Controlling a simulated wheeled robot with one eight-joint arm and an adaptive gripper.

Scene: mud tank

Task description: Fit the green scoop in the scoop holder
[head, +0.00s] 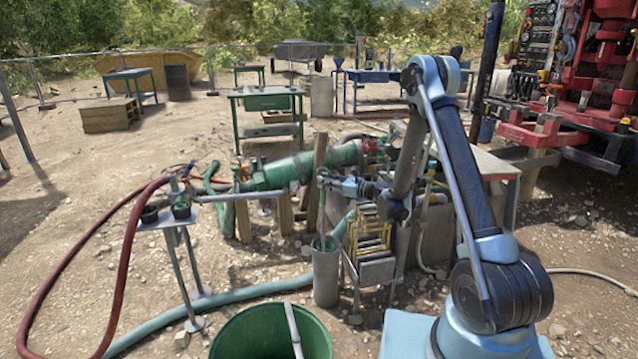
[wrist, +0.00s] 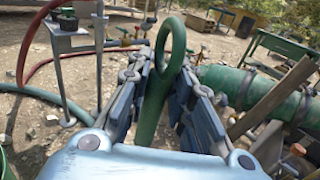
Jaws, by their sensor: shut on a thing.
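My gripper (wrist: 160,85) is shut on the green scoop (wrist: 153,110) by its handle, and the handle's loop stands up above the fingers. In the head view my gripper (head: 325,182) is above a grey upright tube (head: 326,278), which looks like the scoop holder. The green scoop (head: 323,218) hangs nearly upright from the fingers. Its lower part meets the tube's mouth, where some green shows. I cannot tell how deep it sits, and the tube is out of the wrist view.
A small metal stand (head: 168,222) with dark cups is at left, beside red hoses (head: 118,270). A rack of yellow-edged frames (head: 372,240) stands just right of the tube. A green bucket (head: 262,335) is in front. A green pump cylinder (head: 290,172) lies behind.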

